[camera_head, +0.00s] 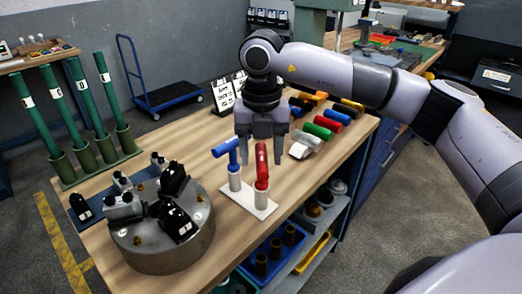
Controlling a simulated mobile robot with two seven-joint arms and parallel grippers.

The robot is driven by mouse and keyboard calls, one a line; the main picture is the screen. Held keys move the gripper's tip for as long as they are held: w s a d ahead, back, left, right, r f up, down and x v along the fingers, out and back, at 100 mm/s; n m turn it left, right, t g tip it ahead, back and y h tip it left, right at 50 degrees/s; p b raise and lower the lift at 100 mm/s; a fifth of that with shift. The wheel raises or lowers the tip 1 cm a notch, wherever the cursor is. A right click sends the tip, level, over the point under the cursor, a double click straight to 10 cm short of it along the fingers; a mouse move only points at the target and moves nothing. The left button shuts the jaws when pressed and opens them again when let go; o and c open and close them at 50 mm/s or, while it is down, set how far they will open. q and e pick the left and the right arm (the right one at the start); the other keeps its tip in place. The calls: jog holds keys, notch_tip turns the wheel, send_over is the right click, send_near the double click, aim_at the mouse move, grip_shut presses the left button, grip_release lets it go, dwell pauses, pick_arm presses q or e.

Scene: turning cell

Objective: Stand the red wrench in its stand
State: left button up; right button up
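The red wrench (262,168) stands upright in the right tube of a small white stand (262,211) near the table's front edge. The blue wrench (229,151) stands in the left tube, its head pointing left. My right gripper (262,160) points down at the stand with its two fingers spread apart. In this view the red wrench's top shows between the fingers; I see no finger touching it and cannot tell the depth between them. My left gripper is not in view.
A round grey chuck (160,248) with black jaws sits at the table's front left. Green tubes (65,115) stand in holders behind it. Several coloured cylinders (317,131) lie right of the gripper. Bare wood lies right of the stand.

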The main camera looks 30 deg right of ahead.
notch_tip(320, 180, up, 7)
jog(key=shift+r+b, duration=0.1)
jog(key=shift+b, duration=0.2)
jog(key=shift+s, duration=0.1)
dwell(1.0)
